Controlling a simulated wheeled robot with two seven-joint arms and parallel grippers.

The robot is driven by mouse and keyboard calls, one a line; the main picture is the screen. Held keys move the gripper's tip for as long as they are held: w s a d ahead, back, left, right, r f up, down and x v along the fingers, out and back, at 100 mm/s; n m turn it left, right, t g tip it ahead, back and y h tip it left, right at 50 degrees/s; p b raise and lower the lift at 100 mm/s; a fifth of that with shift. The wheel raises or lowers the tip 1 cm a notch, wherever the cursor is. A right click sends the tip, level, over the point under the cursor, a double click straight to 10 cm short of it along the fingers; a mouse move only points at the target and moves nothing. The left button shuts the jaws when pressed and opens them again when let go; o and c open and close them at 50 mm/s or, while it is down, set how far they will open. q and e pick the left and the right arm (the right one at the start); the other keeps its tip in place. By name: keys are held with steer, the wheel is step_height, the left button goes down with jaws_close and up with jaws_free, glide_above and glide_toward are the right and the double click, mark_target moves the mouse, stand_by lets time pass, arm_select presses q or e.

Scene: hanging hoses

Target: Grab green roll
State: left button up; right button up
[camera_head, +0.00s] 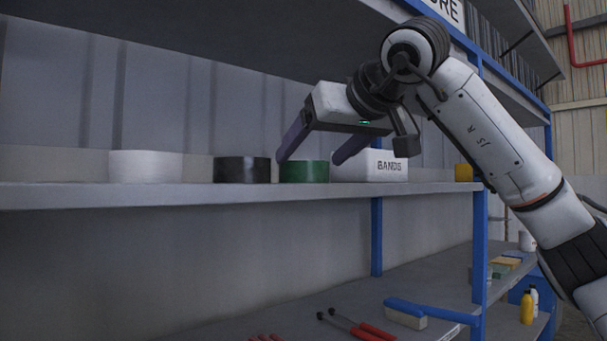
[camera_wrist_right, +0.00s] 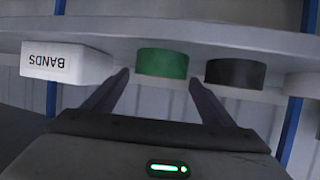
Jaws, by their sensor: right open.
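The green roll (camera_head: 304,171) sits on the upper shelf between a black roll (camera_head: 242,169) and a white box marked BANDS (camera_head: 370,166). My right gripper (camera_head: 308,160) is open and empty, its two fingers spread and pointing toward the shelf by the green roll. In the right wrist view the green roll (camera_wrist_right: 162,63) shows between and beyond the fingertips of my right gripper (camera_wrist_right: 158,78), with nothing held. The wrist picture is upside down, so the box (camera_wrist_right: 66,62) is at left and the black roll (camera_wrist_right: 235,73) at right. My left gripper is not in view.
A white roll (camera_head: 146,166) stands farther left on the same shelf (camera_head: 100,195), and a yellow item (camera_head: 463,172) stands at its right end. Blue posts (camera_head: 479,240) hold the shelves.

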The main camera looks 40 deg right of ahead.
steer(key=x, duration=0.5)
steer(key=shift+r, duration=0.1)
steer(key=c, duration=0.9)
